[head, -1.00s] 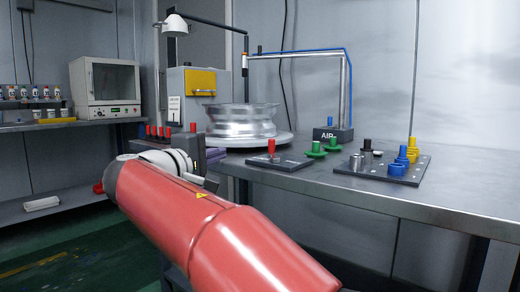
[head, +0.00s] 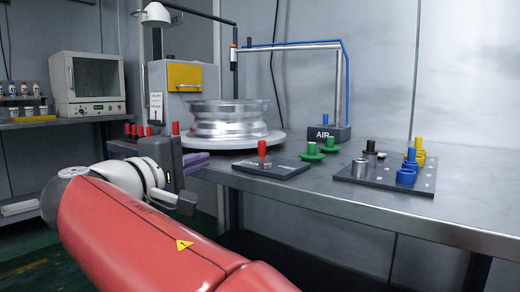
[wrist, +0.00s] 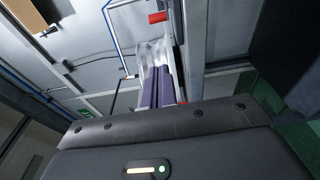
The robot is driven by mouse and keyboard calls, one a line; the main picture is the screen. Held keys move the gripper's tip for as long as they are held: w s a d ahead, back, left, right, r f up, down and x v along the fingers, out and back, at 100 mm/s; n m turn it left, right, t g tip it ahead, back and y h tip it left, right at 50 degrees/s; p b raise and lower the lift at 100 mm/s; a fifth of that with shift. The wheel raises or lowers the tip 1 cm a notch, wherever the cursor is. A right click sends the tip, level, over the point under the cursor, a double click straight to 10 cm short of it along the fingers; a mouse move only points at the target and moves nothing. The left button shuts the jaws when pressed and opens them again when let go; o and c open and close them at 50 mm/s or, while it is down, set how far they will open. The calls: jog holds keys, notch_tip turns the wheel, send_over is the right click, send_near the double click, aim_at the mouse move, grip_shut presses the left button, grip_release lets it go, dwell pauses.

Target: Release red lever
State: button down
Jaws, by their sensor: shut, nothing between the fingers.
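The red lever (head: 262,148) stands upright on a small dark plate (head: 285,170) near the bench's front edge in the head view. A red cylindrical piece (wrist: 157,17) shows at the top of the wrist view, beyond the fingertips; it looks like the lever's knob. My gripper (head: 206,158) has purple fingers and lies to the left of the lever, apart from it, near the bench edge. In the wrist view my gripper (wrist: 161,70) has its two purple fingers together, with nothing between them.
A metal wheel (head: 228,119) rests on a round turntable (head: 240,142) behind the lever. Green knobs (head: 311,152) stand to its right, then a dark plate (head: 352,175) with blue, yellow and metal parts. Several red pegs (head: 128,130) stand at left. The bench's front right is clear.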

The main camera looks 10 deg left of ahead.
aim_at(247, 164)
jog(key=x, duration=1)
jog(key=shift+w+d, duration=0.2)
jog(key=shift+d, duration=0.05)
jog(key=shift+w+d, duration=0.25)
jog(key=shift+d, duration=0.25)
jog(key=shift+w+d, duration=0.25)
jog(key=shift+d, duration=0.25)
jog(key=shift+w+d, duration=0.35)
jog(key=shift+d, duration=0.15)
